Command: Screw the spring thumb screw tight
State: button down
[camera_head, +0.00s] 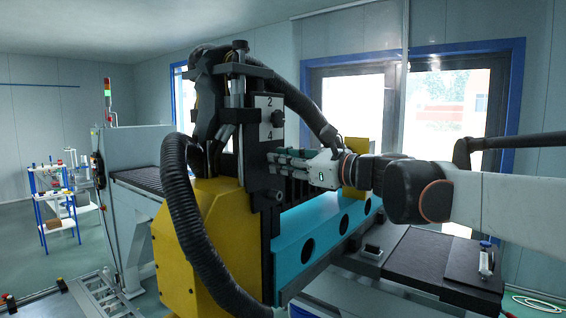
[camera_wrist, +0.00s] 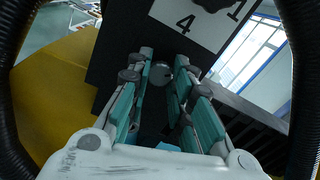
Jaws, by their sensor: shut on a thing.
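The spring thumb screw (camera_wrist: 160,73) shows in the wrist view as a small, round, grey head on the dark face of the panel fixture (camera_wrist: 112,50). My gripper (camera_wrist: 165,68) has its teal-padded fingers on both sides of this head, with the tips closed on it. In the head view my gripper (camera_head: 272,162) reaches in from the right, and its fingertips meet the black upright plate below the numbered label (camera_head: 269,117). The screw itself cannot be made out there. Its shaft and how deep it sits are hidden.
A yellow housing (camera_head: 200,250) and a thick black corrugated hose (camera_head: 190,210) stand left of the plate. A teal beam (camera_head: 320,240) with round holes runs below my gripper. Another hose (camera_head: 300,103) arches above it. A blue-framed shelf (camera_head: 55,200) stands far left.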

dwell(0.4)
jog(key=c, duration=1.4)
grip_release()
jog(key=shift+d, duration=0.1)
jog(key=v, duration=0.7)
jog(key=shift+s, duration=0.2)
jog(key=shift+d, duration=0.15)
